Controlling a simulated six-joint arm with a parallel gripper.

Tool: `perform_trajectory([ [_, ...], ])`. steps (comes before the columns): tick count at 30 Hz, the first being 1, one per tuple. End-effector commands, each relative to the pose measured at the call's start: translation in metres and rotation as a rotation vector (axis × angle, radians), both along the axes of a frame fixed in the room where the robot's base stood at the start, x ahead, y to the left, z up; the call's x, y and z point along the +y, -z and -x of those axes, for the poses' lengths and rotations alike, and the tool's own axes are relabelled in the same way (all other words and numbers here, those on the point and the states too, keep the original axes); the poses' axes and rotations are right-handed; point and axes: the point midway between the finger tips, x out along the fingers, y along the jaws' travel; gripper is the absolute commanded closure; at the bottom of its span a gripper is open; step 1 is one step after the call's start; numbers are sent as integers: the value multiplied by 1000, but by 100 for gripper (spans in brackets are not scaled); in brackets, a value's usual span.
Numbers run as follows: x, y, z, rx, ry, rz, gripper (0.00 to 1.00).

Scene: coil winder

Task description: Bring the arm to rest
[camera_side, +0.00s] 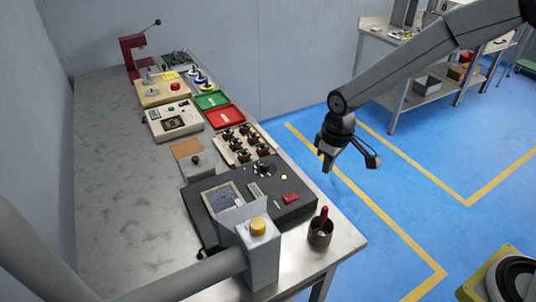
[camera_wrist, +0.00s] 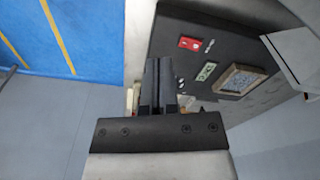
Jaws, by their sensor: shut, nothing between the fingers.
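My gripper (camera_side: 327,163) hangs at the end of my arm in the side view, to the right of the bench and over the blue floor in the picture. Its fingers point down and are shut with nothing between them. In the wrist view the two dark fingers of my gripper (camera_wrist: 161,68) lie side by side. It touches nothing that I can see.
The metal bench (camera_side: 105,150) carries a dark console (camera_side: 290,205), a tray of small coils (camera_side: 243,145), a red tray (camera_side: 225,117), a green tray (camera_side: 212,100) and a red press (camera_side: 131,55). A cup with a red-handled tool (camera_side: 321,232) stands near the front corner. Blue floor (camera_side: 400,215) is clear.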

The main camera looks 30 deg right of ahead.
Motion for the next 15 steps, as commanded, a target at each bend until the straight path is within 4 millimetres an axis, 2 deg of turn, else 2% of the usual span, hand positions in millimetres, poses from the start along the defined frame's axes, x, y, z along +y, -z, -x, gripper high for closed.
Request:
perform_trajectory([
  [6, -35, -18, 48, -55, 127, -14, 100],
  [15, -68, -27, 115, -124, 281, -33, 100],
])
